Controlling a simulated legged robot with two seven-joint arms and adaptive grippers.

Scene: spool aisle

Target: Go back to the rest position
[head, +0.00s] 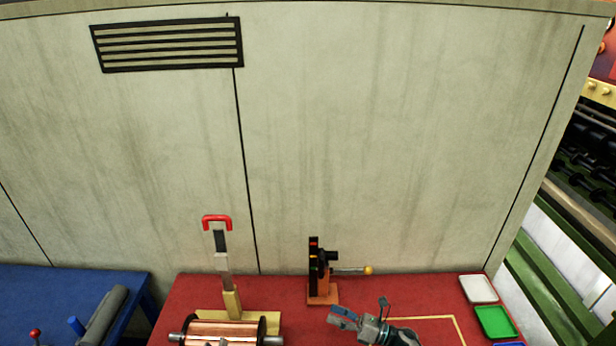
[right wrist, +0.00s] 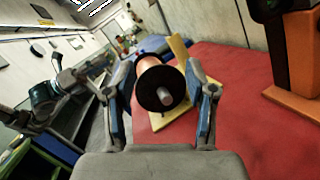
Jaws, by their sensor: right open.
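My right gripper (head: 362,311) is at the bottom of the head view, over the red table (head: 400,291), in front of and right of the orange-based stand. In the right wrist view its two blue-padded fingers (right wrist: 158,78) are spread with nothing between them. The copper spool (head: 225,329) shows beyond the fingers in the right wrist view (right wrist: 161,88), apart from them. In the right wrist view my left arm (right wrist: 44,95) shows at the left; its gripper's jaws are too small and partly hidden to read.
A black stand with a yellow-knobbed lever (head: 318,262) rises at the table's back. A red-handled upright post (head: 222,255) stands behind the spool. White (head: 479,289) and green (head: 496,322) trays lie at the right edge. A blue table (head: 60,290) is at left. A wall closes the back.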

